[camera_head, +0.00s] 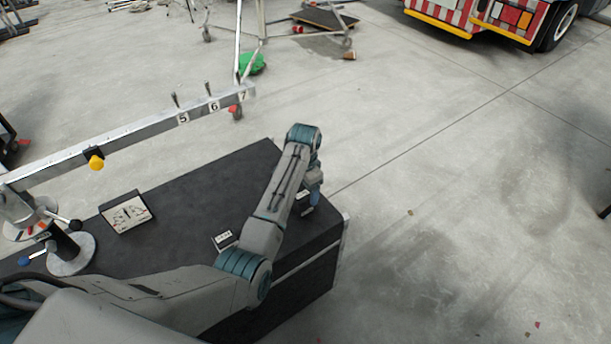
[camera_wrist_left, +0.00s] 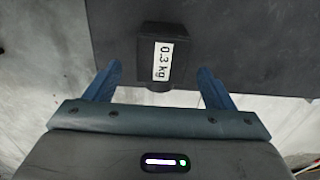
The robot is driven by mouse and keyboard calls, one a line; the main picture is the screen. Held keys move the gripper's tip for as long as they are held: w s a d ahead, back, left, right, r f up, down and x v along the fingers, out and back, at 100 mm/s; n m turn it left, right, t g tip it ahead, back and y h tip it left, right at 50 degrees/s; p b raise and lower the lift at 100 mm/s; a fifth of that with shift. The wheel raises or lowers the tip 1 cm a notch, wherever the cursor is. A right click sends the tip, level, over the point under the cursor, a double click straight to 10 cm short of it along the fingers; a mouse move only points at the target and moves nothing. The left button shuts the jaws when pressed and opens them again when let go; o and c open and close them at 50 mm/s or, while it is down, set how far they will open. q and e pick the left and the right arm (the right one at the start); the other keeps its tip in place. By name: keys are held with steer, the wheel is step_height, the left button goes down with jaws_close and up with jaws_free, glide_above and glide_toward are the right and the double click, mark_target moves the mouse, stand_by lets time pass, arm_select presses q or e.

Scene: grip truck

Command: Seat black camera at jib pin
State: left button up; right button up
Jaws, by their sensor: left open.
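A small black box-shaped camera (camera_wrist_left: 147,48) with a white "0.3 kg" label and a round part facing me lies on the dark top in the left wrist view. In the head view it shows (camera_head: 305,209) partly hidden near the right edge of the top. My left gripper (camera_wrist_left: 160,72) is open, its blue fingers on either side of the camera's near end with gaps visible. In the head view the left gripper (camera_head: 314,196) points down over it. The jib beam (camera_head: 130,132) slopes up rightward, with upright pins by labels 5, 6 (camera_head: 208,90) and 7 (camera_head: 238,82).
A second small labelled item (camera_head: 223,240) sits on the dark cart top (camera_head: 195,190), left of my forearm. A square panel meter (camera_head: 127,213) lies further left, near the jib's round base (camera_head: 72,256). A yellow knob (camera_head: 96,162) hangs under the beam. Floor to the right is open.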

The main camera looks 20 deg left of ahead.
mark_target(305, 192)
arm_select(q)
step_height(305, 192, down, 3)
steer(key=shift+w+f, duration=0.1)
step_height(305, 192, down, 2)
steer(key=shift+f, duration=0.1)
steer(key=shift+c, duration=0.8)
steer(key=c, duration=1.1)
steer(key=o, duration=0.4)
steer(key=shift+c, duration=0.9)
arm_select(e)
steer(key=shift+w+a+r, duration=0.1)
steer(key=shift+w+a, duration=0.05)
steer(key=shift+w, duration=0.9)
